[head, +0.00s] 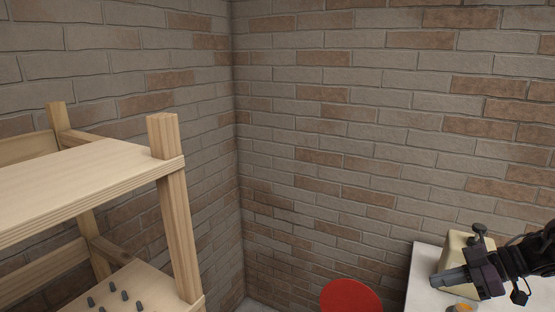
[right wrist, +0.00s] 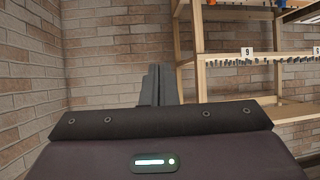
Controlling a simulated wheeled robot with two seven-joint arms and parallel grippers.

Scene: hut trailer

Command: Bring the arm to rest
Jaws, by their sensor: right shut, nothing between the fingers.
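My right gripper (head: 452,281) is at the lower right of the head view, over a white table. Its grey fingers are together and hold nothing. In the right wrist view the gripper (right wrist: 157,85) also shows shut, with its fingers pointing ahead toward the brick wall and a wooden shelf. My left gripper is in neither view.
A wooden shelf (head: 90,181) stands at the left, with several small grey pegs on its lower board. A red round seat (head: 350,297) is at the bottom. The white table (head: 424,262) bears a beige object (head: 452,250), partly hidden by my gripper. Brick walls (head: 330,120) close the corner.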

